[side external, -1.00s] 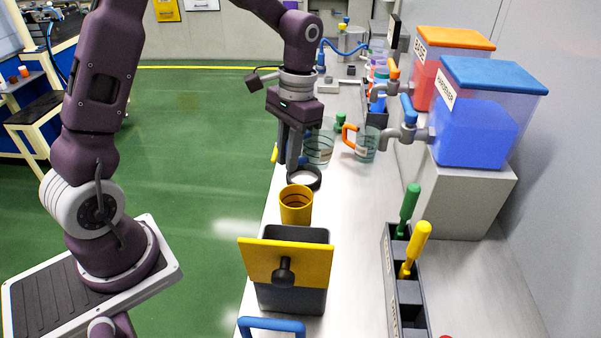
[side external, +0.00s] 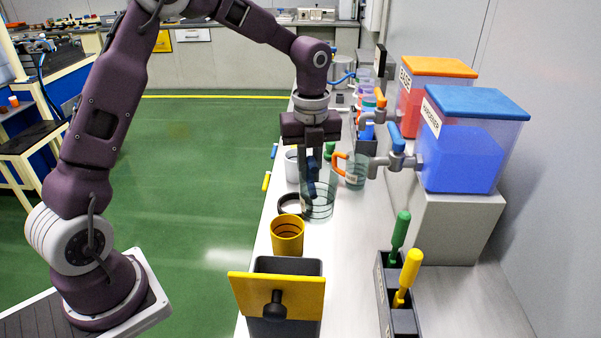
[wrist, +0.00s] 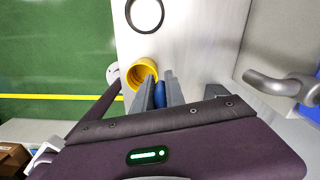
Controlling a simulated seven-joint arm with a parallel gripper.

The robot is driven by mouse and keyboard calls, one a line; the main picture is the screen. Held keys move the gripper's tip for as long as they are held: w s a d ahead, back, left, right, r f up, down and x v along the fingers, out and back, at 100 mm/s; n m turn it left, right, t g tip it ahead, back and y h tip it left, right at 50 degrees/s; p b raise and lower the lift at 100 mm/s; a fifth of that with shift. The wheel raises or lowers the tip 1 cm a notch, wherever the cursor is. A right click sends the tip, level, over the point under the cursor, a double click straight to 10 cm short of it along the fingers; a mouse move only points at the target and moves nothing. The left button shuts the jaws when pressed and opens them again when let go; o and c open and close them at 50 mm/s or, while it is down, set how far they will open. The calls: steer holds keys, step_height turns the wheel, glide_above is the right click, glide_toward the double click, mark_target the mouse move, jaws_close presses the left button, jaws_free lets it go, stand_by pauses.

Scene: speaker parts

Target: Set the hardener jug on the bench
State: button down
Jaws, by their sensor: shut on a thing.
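My gripper (side external: 313,190) points down over the bench (side external: 338,270) and is shut on the blue handle of a clear jug (side external: 321,207), which I take to be the hardener jug. The blue handle (wrist: 160,95) shows between my fingers in the wrist view; the clear body is hard to make out there. In the side view the jug looks upright, beside a dark ring (side external: 290,208) and behind a yellow cup (side external: 287,238). I cannot tell whether its base touches the bench.
A clear jug with an orange handle (side external: 356,172) stands behind on the right. The blue-lidded hardener tank (side external: 462,155) and its tap are at right. A grey bin with a yellow panel (side external: 277,296) and a tool rack (side external: 400,318) are in front. A white mug (side external: 291,168) is behind.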

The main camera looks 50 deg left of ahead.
steer(key=shift+w+m, duration=0.25)
steer(key=shift+m, duration=0.45)
step_height(320, 180, down, 14)
steer(key=shift+s+f, duration=0.1)
steer(key=w, duration=0.4)
steer(key=w+d+f, duration=0.1)
steer(key=w, duration=0.4)
steer(key=w+d, duration=0.1)
steer(key=w, duration=0.3)
steer(key=shift+w+f, duration=0.15)
steer(key=shift+w, duration=0.25)
steer(key=shift+w+d, duration=0.1)
steer(key=shift+w, duration=0.45)
steer(key=shift+f, duration=0.35)
